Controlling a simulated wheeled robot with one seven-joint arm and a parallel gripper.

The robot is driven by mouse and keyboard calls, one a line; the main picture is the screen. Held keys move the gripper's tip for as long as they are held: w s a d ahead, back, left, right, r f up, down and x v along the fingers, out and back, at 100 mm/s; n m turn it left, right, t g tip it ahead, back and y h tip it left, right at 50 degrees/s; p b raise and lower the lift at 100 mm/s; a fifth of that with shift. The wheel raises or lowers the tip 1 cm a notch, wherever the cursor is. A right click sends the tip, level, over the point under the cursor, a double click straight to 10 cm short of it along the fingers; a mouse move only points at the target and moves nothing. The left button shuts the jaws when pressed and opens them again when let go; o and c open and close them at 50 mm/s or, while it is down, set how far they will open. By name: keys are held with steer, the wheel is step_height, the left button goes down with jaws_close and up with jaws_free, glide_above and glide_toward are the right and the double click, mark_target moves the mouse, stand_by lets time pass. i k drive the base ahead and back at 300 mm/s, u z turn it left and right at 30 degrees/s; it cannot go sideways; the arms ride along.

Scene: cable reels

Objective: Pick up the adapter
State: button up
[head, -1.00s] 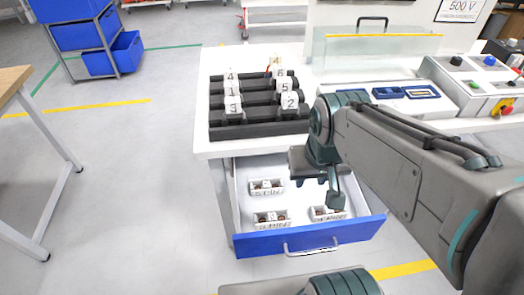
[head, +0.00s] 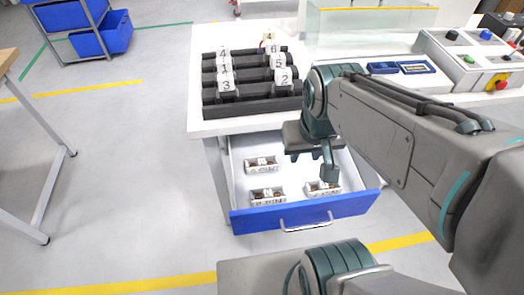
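An open drawer with a blue front (head: 305,213) holds several small white labelled boxes. One box (head: 262,164) lies at the back left, one (head: 268,195) at the front left, and one (head: 323,188) at the front right. I cannot tell which of them, if any, is the adapter; the labels are too small to read. My gripper (head: 328,176) points down into the drawer, just above the front right box. One finger shows clearly; the rest is hidden by my arm, so I cannot tell its opening or whether it touches the box.
Black racks with numbered white tags (head: 250,85) stand on the white bench top (head: 205,127) above the drawer. A control panel with coloured buttons (head: 470,55) is at the right. Blue bins (head: 90,40) stand at the back left.

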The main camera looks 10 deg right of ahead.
mark_target(315, 188)
steer(key=u, duration=0.05)
steer(key=k, duration=1.15)
steer(key=z, duration=0.7)
steer(key=i, duration=1.1)
steer(key=u, duration=0.65)
